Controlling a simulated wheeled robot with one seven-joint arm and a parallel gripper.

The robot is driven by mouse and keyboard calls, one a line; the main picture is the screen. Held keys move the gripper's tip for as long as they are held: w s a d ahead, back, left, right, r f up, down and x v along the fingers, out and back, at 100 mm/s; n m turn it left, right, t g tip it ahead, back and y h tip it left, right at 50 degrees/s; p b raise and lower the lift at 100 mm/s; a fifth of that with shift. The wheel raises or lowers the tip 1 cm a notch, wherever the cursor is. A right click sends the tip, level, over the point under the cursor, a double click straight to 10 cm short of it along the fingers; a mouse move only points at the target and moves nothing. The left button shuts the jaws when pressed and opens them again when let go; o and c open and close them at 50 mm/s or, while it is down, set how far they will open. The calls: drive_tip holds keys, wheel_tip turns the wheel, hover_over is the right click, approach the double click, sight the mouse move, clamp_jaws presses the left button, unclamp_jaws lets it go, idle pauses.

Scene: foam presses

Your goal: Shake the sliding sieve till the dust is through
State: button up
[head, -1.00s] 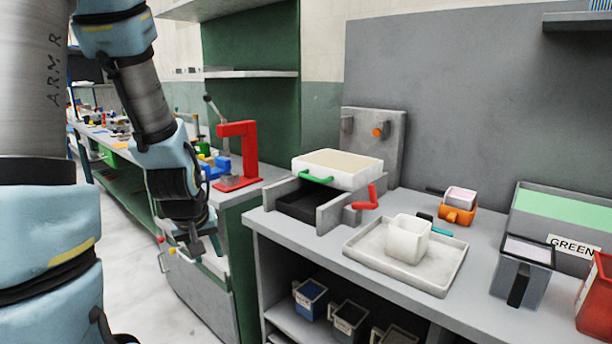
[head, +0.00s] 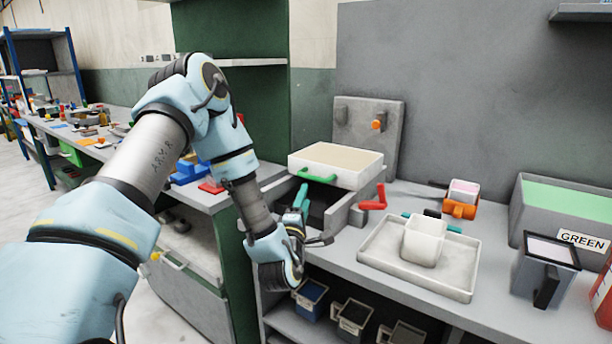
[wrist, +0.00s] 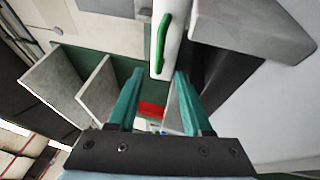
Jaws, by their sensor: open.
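The sliding sieve (head: 335,166) is a white frame with a beige dusty top, resting on a grey stand (head: 347,207) on the bench. A green handle (head: 317,176) is on its front side. In the wrist view the handle (wrist: 163,42) runs along the white sieve wall (wrist: 179,38), beyond the fingertips. My gripper (head: 302,190) is open and empty, its teal fingers just in front of and below the handle, apart from it. The fingers show spread in the wrist view (wrist: 157,82). The dark space under the sieve is partly hidden by my gripper.
A red lever (head: 374,199) sticks out at the stand's right side. A pale tray (head: 440,286) with a white square cup (head: 424,240) is to the right.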

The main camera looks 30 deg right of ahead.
sight(311, 179)
drive_tip(key=p+x, duration=0.3)
drive_tip(key=x, duration=0.6)
drive_tip(key=shift+r+p, duration=0.2)
drive_tip(key=shift+p, duration=0.15)
drive_tip(key=shift+x, duration=0.75)
drive_tip(key=shift+f, duration=0.15)
drive_tip(key=shift+c, duration=0.2)
clamp_jaws()
